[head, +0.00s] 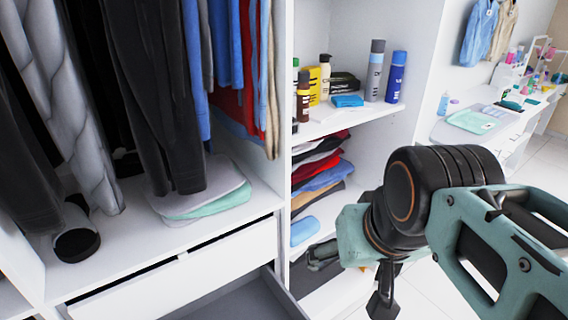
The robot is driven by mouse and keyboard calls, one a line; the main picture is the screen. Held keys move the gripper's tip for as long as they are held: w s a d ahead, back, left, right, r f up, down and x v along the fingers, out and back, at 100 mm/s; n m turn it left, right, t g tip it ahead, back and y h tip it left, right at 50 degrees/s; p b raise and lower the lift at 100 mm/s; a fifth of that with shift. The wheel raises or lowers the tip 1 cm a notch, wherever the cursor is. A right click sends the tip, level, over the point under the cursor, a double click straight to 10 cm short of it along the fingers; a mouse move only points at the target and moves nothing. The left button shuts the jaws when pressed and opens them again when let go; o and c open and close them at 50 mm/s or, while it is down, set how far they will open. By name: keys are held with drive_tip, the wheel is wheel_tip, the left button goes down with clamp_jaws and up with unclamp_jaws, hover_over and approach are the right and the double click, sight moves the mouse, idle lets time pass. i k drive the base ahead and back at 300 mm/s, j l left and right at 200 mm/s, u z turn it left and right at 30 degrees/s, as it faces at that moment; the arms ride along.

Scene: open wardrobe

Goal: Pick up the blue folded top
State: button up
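A blue folded top (323,179) lies in a stack of folded clothes on the middle shelf of the right-hand compartment. Red, white and dark garments lie above it, and a tan one lies below. A separate light blue folded item (304,230) lies on the shelf below; I cannot tell which of the two blue pieces is the task's. My gripper (352,279) is in front of the lower compartment, to the right of and below the light blue item. Its two fingers are spread apart with nothing visible between them. My arm hides the right part of these shelves.
Bottles, cans and a small blue box (347,101) stand on the shelf above. A white divider (280,115) separates the hanging clothes at left. An open drawer (240,298) juts out at the lower left. A white desk (465,130) stands at the right.

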sight(300, 231)
drive_tip(key=k, duration=1.1)
drive_tip(key=k+u, duration=0.15)
drive_tip(key=u, duration=0.95)
drive_tip(key=i+l+u, duration=0.1)
drive_tip(key=l, duration=0.25)
drive_tip(key=i+l, duration=0.15)
drive_tip(key=l, duration=0.2)
drive_tip(key=i+l, duration=0.15)
drive_tip(key=l, duration=0.2)
drive_tip(key=i+l, duration=0.1)
drive_tip(key=l, duration=0.3)
drive_tip(key=i+l, duration=0.15)
drive_tip(key=l, duration=0.2)
drive_tip(key=i+l, duration=0.15)
drive_tip(key=l, duration=0.25)
drive_tip(key=i+l, duration=0.1)
drive_tip(key=l, duration=0.25)
drive_tip(key=i+l, duration=0.15)
drive_tip(key=l, duration=0.25)
drive_tip(key=j+u, duration=0.05)
